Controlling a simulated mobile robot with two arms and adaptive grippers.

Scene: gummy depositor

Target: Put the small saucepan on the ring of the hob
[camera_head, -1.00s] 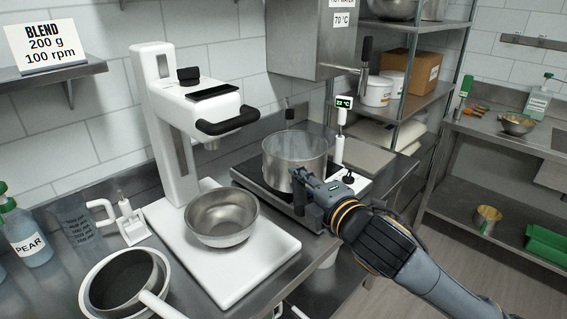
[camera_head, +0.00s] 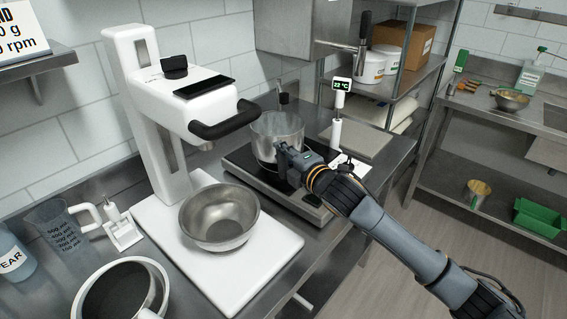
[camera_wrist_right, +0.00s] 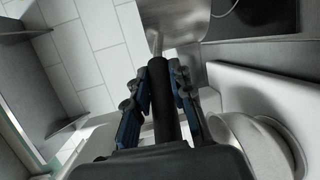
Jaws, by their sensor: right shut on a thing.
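The small saucepan (camera_head: 277,136), a shiny metal pot, is over the left part of the dark hob (camera_head: 313,205) in the head view. I cannot tell whether its base touches the hob, because my right gripper hides its lower front. My right gripper (camera_head: 288,160) is shut on the saucepan's handle at the near side of the pot. In the right wrist view, the black handle (camera_wrist_right: 164,100) lies between the two fingers. The ring itself is hidden or too dark to make out. My left gripper is not in view.
A white blender stand (camera_head: 160,130) with a steel bowl (camera_head: 220,215) stands left of the hob. Shelves stand at the back right.

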